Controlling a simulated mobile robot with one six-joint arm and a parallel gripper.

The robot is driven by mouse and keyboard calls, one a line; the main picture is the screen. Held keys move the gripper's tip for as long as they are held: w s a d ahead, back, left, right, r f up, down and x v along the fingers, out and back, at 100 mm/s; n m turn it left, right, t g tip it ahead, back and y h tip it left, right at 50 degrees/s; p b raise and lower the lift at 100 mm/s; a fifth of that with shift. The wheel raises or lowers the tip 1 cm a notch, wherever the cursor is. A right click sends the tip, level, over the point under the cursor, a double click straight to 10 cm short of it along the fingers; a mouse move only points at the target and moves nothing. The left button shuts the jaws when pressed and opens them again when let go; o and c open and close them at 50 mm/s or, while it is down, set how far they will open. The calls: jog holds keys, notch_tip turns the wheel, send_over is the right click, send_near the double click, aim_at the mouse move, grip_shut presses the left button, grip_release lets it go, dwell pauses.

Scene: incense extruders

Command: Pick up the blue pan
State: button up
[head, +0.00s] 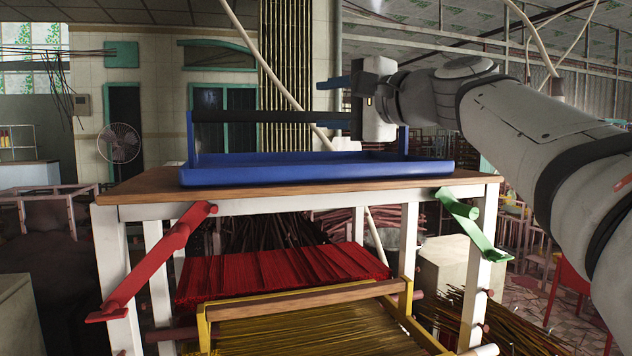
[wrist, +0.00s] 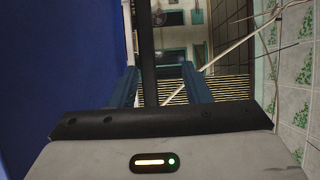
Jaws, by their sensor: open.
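The blue pan (head: 300,174) is a shallow tray with raised end posts and a dark bar (head: 240,116) spanning between them as a handle. It sits flat on the wooden-topped table (head: 130,188). My gripper (head: 326,102) is open and empty above the pan, right of its middle, with its blue fingers pointing left. In the wrist view the dark bar (wrist: 147,40) appears between the two fingers of my gripper (wrist: 159,68), nearer the left one. Contact with the bar cannot be told. The pan's blue floor (wrist: 50,60) fills the left of the wrist view.
Below the tabletop lie red incense sticks (head: 270,275) and a yellow frame (head: 300,299) with yellow sticks. A red bracket (head: 155,262) and a green bracket (head: 470,225) stick out at the table's front corners. A fan (head: 118,143) stands behind, at left.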

aim_at(312, 116)
jog(key=shift+w+a+f+b, duration=0.15)
jog(key=shift+w+f+b, duration=0.15)
jog(key=shift+w+f, duration=0.45)
jog(key=p+x, duration=0.3)
jog(key=x, duration=0.4)
jog(key=shift+w+f, duration=0.15)
jog(key=shift+w, duration=0.05)
jog(key=shift+c, duration=0.3)
grip_shut()
